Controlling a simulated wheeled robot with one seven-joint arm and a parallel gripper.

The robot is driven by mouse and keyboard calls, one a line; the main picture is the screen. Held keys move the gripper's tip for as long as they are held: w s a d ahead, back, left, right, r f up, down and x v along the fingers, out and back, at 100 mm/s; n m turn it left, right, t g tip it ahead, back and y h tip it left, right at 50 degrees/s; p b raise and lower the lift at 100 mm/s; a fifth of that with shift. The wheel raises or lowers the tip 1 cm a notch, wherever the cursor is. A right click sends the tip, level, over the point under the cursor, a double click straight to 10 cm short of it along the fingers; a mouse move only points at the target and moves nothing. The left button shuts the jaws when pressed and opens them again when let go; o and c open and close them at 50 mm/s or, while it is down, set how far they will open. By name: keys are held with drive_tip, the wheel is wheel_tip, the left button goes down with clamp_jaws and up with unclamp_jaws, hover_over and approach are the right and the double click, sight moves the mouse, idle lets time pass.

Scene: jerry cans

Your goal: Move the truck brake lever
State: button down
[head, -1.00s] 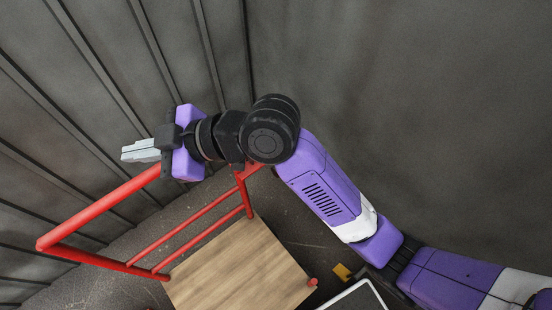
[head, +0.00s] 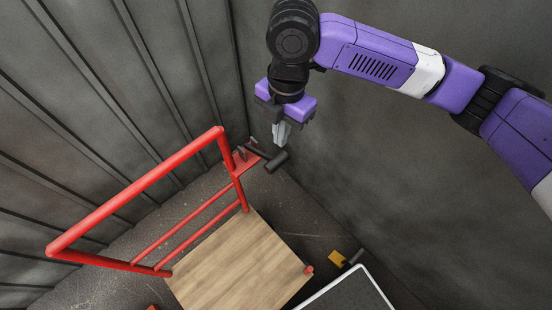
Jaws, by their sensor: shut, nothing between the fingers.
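The truck has a red tubular handrail (head: 150,188) and a flat wooden deck (head: 240,262). At its far corner, beside the rail, a small red bracket (head: 243,163) carries a black lever-like bar with a thick end (head: 277,161). A small yellow piece (head: 336,257) with a black end sits low beside the deck's right side. I cannot tell which of these is the brake lever. My gripper (head: 281,134) is shut and empty, fingers pointing down. In the picture it is just above the black bar's thick end; whether they touch is unclear.
A ribbed grey wall (head: 100,90) stands at the left and a plain dark wall (head: 400,150) at the back right. A dark panel with a white edge (head: 350,295) lies at the bottom right. Dark floor shows around the deck.

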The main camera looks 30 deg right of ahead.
sight(278, 157)
drive_tip(key=shift+f, duration=0.1)
drive_tip(key=f+b, duration=0.1)
drive_tip(key=f, duration=0.1)
drive_tip(key=f+b, duration=0.4)
drive_tip(key=shift+a+f, duration=0.4)
idle(0.3)
drive_tip(key=shift+b, duration=0.3)
wheel_tip(278, 157, down, 4)
drive_tip(key=b, duration=0.3)
drive_tip(key=shift+f, duration=0.25)
drive_tip(key=shift+r, duration=0.1)
drive_tip(key=d, duration=0.2)
drive_tip(key=w+r, duration=0.1)
drive_tip(key=shift+d+p, duration=0.3)
drive_tip(key=shift+d, duration=0.1)
